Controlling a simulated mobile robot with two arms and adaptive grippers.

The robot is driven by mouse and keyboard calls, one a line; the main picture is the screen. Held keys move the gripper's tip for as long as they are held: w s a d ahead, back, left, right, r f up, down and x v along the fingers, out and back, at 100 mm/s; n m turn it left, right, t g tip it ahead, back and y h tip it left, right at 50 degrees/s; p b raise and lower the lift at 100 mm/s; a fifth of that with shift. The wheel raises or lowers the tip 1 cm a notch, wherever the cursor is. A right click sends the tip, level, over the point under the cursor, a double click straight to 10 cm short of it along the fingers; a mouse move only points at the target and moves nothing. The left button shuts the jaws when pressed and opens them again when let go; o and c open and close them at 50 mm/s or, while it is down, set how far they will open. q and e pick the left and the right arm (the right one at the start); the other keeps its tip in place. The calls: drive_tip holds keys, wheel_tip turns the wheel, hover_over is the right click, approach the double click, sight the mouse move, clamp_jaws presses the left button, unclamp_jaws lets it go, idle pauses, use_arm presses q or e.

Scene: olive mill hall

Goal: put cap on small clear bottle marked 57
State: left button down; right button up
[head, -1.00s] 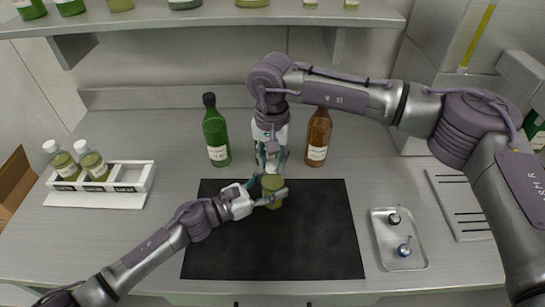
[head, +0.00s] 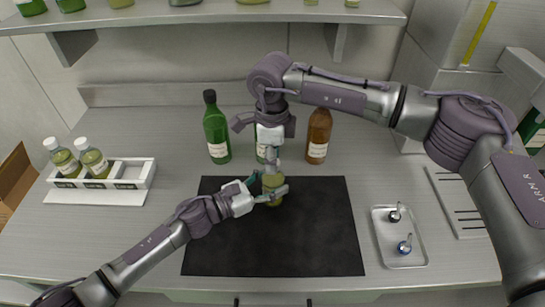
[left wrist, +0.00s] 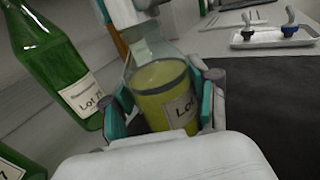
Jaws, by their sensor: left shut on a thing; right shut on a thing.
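The small clear bottle (head: 273,183) with yellow-green liquid stands upright over the black mat, and its label in the left wrist view (left wrist: 180,112) starts with "Lot"; the number is not readable. My left gripper (head: 268,195) is shut around the bottle's body, its teal pads on both sides in the left wrist view (left wrist: 163,108). My right gripper (head: 271,157) points down right above the bottle, shut at its mouth. The cap is hidden between the right fingers, and I cannot tell whether it touches the neck.
Behind the black mat (head: 225,250) stand a green bottle (head: 216,130), a brown bottle (head: 318,135) and another green bottle partly behind my right arm. A white rack (head: 146,175) with two capped bottles is left. A metal tray (head: 402,254) with two stoppers is right. The front mat is clear.

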drive_tip(key=m, duration=1)
drive_tip(key=shift+w, duration=0.1)
drive_tip(key=m, duration=0.4)
drive_tip(key=shift+d+m, duration=0.1)
drive_tip(key=shift+m, duration=0.3)
drive_tip(key=m, duration=0.4)
drive_tip(key=shift+m, duration=0.3)
drive_tip(key=o, duration=0.7)
drive_tip(key=shift+r, duration=2.2)
